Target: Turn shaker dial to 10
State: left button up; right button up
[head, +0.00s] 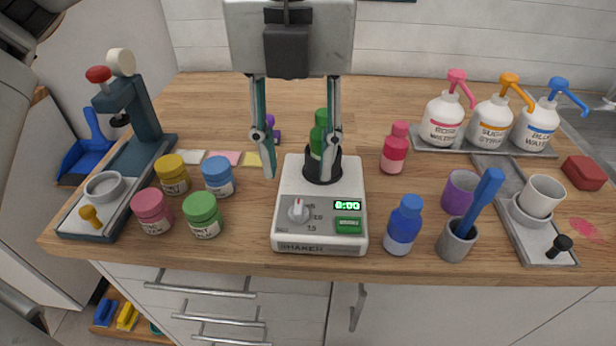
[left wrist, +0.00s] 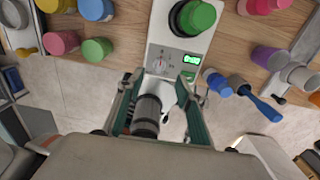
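The shaker (head: 290,240) is a white box at the counter's front middle. Its round grey dial (head: 298,210) has a raised grip with a red mark pointing roughly up; the printed numbers around it are small and hard to read. The display (head: 347,205) reads 0:00, above a green button (head: 348,222). A green bottle (head: 319,135) stands in the black holder. My left gripper (head: 299,176) is open and empty, fingers pointing down above the shaker. In the left wrist view, the dial (left wrist: 160,64) lies just beyond the open fingertips. My right gripper is not in view.
Green (head: 203,215), blue (head: 218,177), pink and yellow jars stand left of the shaker. A blue bottle (head: 403,226) stands close on its right, beside a grey cup (head: 457,240) and a purple cup (head: 461,192). Pump bottles (head: 492,122) stand at the back right.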

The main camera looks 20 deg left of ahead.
aim_at(298, 207)
pick_arm(q)
notch_tip(298, 207, down, 7)
jog(key=shift+s+f+b, duration=0.15)
jog(key=shift+f+b, duration=0.05)
jog(key=shift+b, duration=0.7)
grip_shut()
